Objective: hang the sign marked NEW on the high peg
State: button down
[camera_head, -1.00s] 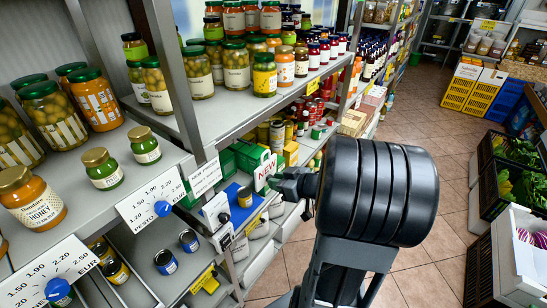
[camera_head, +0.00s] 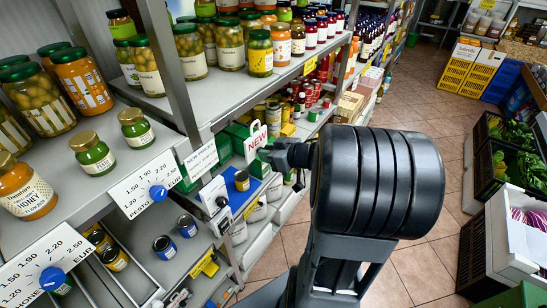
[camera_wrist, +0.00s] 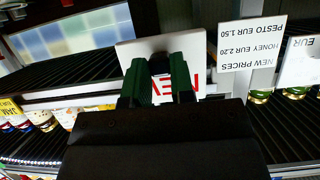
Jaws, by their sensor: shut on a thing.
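The white sign marked NEW (camera_head: 256,142) in red letters is held upright in front of the shelf post, with a pale loop at its top. It shows upside down in the wrist view (camera_wrist: 200,50), its lettering partly behind the fingers. My gripper (camera_head: 275,154) is shut on the sign's edge. In the wrist view the green fingers (camera_wrist: 160,80) overlap the sign, with a dark round thing between their tips that I cannot identify. I cannot make out the high peg in either view.
A NEW PRICES card (camera_head: 201,159) hangs on the post left of the sign. Price scales with blue knobs (camera_head: 158,193) line the shelf edge near jars (camera_head: 92,153). A blue-topped ledge (camera_head: 245,192) with a small jar lies below. The tiled aisle (camera_head: 420,270) is open to the right.

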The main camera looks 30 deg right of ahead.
aim_at(255, 148)
jog(key=shift+w+a+f+b, duration=0.1)
jog(key=shift+w+a+b, duration=0.3)
jog(key=shift+w, duration=0.35)
jog(key=shift+w+a+f+b, duration=0.1)
jog(key=shift+w+a+b, duration=0.25)
jog(key=shift+w, duration=0.35)
jog(key=shift+w+a+b, duration=0.25)
jog(key=shift+w+b, duration=0.2)
jog(key=shift+w, duration=0.3)
jog(key=shift+w+a+f, duration=0.25)
jog(key=shift+w+f, duration=0.05)
jog(key=shift+w, duration=0.25)
jog(key=shift+f+p, duration=0.15)
jog(key=shift+p, duration=0.15)
jog(key=c, duration=0.9)
grip_release()
jog(key=v, duration=1.3)
jog(key=shift+s+d, duration=0.15)
jog(key=shift+s, duration=0.2)
